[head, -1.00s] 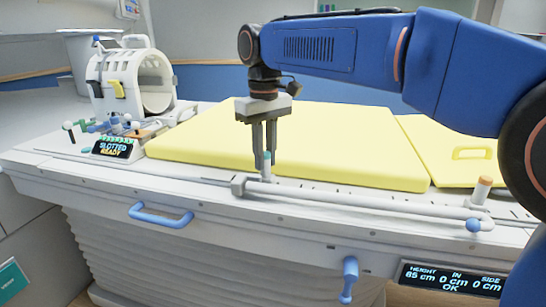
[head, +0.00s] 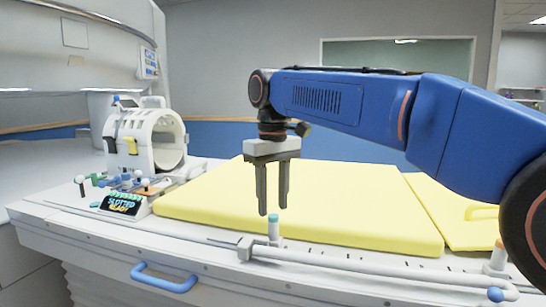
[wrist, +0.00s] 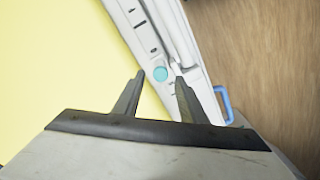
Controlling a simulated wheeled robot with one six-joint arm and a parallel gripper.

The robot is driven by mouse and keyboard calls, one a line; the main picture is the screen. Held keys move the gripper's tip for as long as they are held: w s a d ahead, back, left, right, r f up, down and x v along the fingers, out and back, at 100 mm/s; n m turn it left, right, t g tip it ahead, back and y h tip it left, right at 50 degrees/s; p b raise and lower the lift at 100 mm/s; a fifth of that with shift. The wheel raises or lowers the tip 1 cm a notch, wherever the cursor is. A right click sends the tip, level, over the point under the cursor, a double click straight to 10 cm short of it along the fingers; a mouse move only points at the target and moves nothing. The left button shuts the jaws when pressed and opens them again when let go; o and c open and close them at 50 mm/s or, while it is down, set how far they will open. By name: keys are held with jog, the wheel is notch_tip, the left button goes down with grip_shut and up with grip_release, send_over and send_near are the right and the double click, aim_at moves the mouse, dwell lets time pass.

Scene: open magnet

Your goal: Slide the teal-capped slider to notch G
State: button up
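The teal-capped slider (head: 273,230) stands upright near the left end of the slotted scale along the table's front edge. Its round teal cap also shows in the wrist view (wrist: 160,74), between the fingertips as seen from above. My gripper (head: 272,211) points down with a gap between its two fingers and nothing held. In the head view its tips are at about the height of the cap top, or just above it. The notch letters are too small to read, so I cannot tell which mark is G.
A white rail (head: 370,269) runs in front of the slot. An orange-capped post (head: 499,257) stands at the right end. The yellow pad (head: 350,200) lies behind the slot. A white coil (head: 145,140) and a small display (head: 122,205) are at left.

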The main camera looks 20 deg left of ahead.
notch_tip(320, 180, up, 12)
jog(key=shift+r, duration=0.25)
dwell(0.5)
